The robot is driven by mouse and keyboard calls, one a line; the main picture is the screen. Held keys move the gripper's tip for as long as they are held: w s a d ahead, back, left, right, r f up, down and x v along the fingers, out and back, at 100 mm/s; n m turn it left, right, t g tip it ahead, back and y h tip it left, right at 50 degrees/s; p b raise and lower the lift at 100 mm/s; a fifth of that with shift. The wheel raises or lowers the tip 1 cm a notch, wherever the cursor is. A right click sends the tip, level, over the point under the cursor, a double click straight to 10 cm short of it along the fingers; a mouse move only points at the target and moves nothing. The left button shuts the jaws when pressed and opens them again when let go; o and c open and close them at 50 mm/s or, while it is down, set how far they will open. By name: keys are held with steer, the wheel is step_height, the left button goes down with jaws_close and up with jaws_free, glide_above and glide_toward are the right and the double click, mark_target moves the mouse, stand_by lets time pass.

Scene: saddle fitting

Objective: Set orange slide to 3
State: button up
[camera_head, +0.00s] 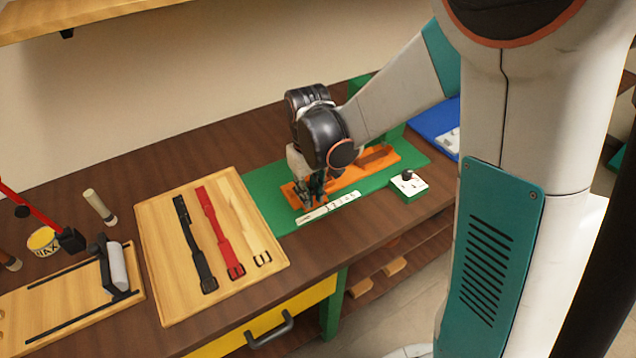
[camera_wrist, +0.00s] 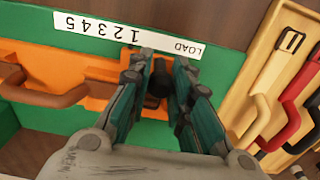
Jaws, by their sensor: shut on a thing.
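The orange slide (camera_head: 352,178) lies along a green base (camera_head: 262,196) on the bench; it also fills the left of the wrist view (camera_wrist: 65,63). A white scale strip (camera_head: 330,207) with LOAD and the numbers 1 to 5 runs beside it, and shows in the wrist view (camera_wrist: 153,39). My gripper (camera_head: 314,194) is low over the LOAD end of the slide. In the wrist view my gripper (camera_wrist: 162,66) is shut on a dark knob (camera_wrist: 157,87), between LOAD and the numbers. The fingers partly hide the knob.
A brown strap-like piece (camera_wrist: 42,94) lies on the orange part. A wooden board (camera_head: 165,240) with black, red and cream straps lies left of the base. A small white-topped box with a black knob (camera_head: 408,184) stands at the right. A blue tray (camera_head: 436,122) is behind.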

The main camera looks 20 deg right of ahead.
steer(key=shift+w+d, duration=0.2)
steer(key=shift+d, duration=0.45)
steer(key=shift+w+d, duration=0.2)
steer(key=shift+d, duration=0.5)
steer(key=shift+w+d, duration=0.2)
steer(key=shift+d, duration=0.45)
steer(key=shift+a, duration=0.25)
steer(key=o, duration=0.8)
step_height(320, 180, up, 6)
steer(key=p, duration=0.3)
steer(key=shift+s+p, duration=0.1)
steer(key=shift+p, duration=0.25)
